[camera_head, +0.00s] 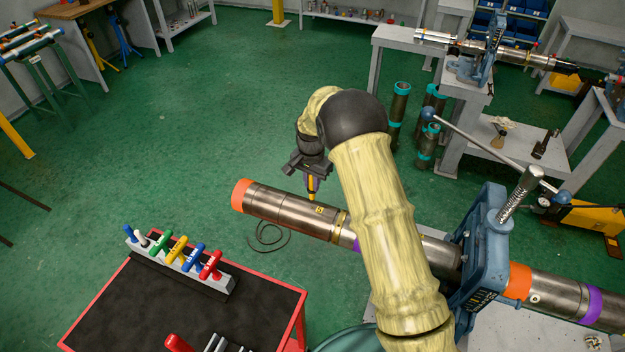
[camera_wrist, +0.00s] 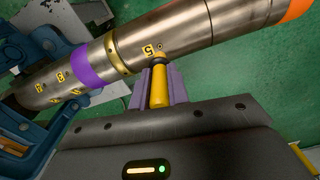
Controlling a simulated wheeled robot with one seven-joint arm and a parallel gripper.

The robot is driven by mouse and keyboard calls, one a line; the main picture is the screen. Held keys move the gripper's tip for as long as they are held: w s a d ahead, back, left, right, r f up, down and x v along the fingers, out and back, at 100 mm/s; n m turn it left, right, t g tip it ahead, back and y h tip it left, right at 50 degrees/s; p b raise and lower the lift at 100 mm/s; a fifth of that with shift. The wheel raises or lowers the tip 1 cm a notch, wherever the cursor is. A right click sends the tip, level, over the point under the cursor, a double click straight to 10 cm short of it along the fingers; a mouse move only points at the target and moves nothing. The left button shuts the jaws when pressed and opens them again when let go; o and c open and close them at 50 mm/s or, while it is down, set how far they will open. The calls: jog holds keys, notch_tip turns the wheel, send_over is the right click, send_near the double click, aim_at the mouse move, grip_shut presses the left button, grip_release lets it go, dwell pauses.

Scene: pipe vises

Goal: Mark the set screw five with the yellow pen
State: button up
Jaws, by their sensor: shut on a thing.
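A steel pipe (camera_head: 285,205) with an orange left end runs across the head view. A yellow tag marked 5 (camera_head: 319,210) is on it, left of a brass ring. In the wrist view the 5 tag (camera_wrist: 149,50) has a small round set screw (camera_wrist: 165,46) beside it. My gripper (camera_head: 311,180) is shut on the yellow pen (camera_wrist: 159,88), above and behind the pipe in the head view. The pen's dark tip points at the pipe close to the 5 tag; I cannot tell whether it touches.
A blue vise (camera_head: 483,245) clamps the pipe at the right. A red-edged cart (camera_head: 110,305) at the lower left carries a rack (camera_head: 215,277) of coloured handled tools. In the wrist view, more numbered tags lie beyond a purple band (camera_wrist: 93,66).

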jog(key=shift+f+b, duration=0.3)
jog(key=shift+f, duration=0.5)
jog(key=shift+f, duration=0.1)
jog(key=shift+f, duration=0.35)
jog(key=shift+f+b, duration=0.3)
jog(key=shift+b, duration=0.05)
dwell(1.6)
jog(key=shift+d, duration=0.1)
jog(key=shift+r+p, duration=1.55)
jog(key=shift+r, duration=1.05)
jog(key=shift+f, duration=0.1)
